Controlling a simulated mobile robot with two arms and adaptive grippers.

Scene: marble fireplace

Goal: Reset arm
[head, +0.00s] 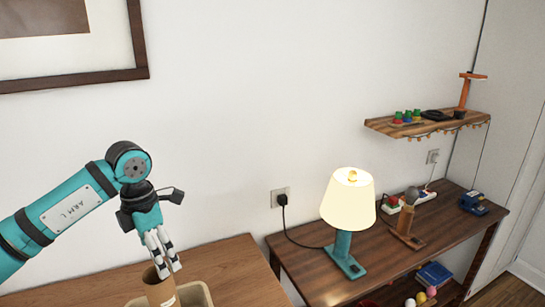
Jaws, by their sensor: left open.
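My left arm (68,210), teal and black, comes in from the left. My left gripper (168,268) points down with its pale fingers open. Its fingertips are at the top of a brown cardboard-like tube (161,291). I cannot tell whether they touch it. The tube stands upright, slightly tilted, in or at a beige open container (203,292), cut off by the bottom edge of the picture. My right gripper is not in view.
The container is on a wooden table (235,265). To the right, a second wooden table (390,262) holds a lit lamp (348,200), a brown stand (405,225) and a blue device (473,203). A wall shelf (430,125) holds small objects. The wall area above the gripper is clear.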

